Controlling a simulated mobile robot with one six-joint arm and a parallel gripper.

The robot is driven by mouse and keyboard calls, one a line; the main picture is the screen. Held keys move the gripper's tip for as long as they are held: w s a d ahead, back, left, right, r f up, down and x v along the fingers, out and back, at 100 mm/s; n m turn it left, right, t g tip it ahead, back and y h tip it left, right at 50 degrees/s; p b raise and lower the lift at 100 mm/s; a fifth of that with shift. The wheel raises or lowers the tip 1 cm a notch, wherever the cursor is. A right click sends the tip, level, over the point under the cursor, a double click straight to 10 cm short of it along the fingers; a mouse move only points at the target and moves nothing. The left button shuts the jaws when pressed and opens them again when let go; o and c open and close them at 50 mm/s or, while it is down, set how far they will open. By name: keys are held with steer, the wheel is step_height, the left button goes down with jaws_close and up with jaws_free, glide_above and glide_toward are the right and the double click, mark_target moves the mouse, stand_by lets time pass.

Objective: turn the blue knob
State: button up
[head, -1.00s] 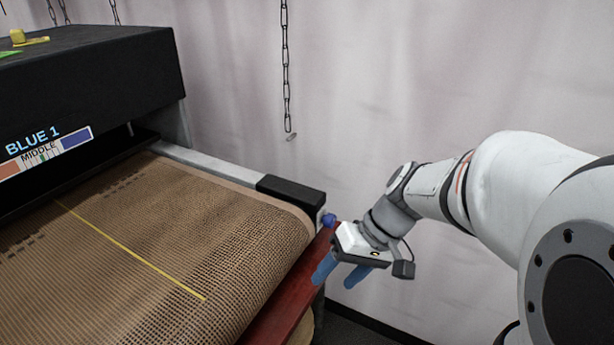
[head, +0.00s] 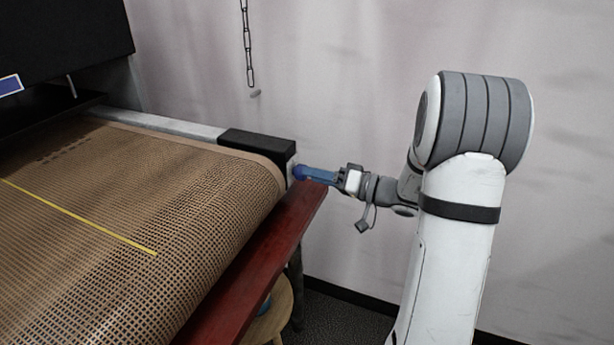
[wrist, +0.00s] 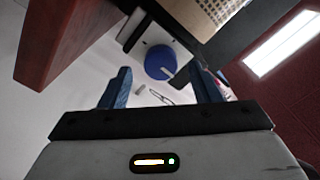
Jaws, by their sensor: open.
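The blue knob (head: 299,172) sits on the end face of the conveyor's side rail, under the black end block (head: 257,145). In the wrist view the round knob (wrist: 160,62) shows face-on, with a light mark on it, ahead of my fingers. My gripper (head: 312,174) points left at the knob in the head view, its blue fingers very near it. In the wrist view my gripper (wrist: 160,82) is open, one finger to each side and below the knob. Nothing is between the fingers. Whether a finger touches the knob, I cannot tell.
The brown mesh belt (head: 150,220) with a yellow line fills the left. A red board (head: 262,262) runs along its edge, with a round wooden stool (head: 270,318) below. A chain (head: 247,45) hangs by the pale curtain.

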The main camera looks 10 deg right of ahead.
mark_target(300, 172)
steer(key=shift+x, duration=1.35)
steer(key=shift+c, duration=0.6)
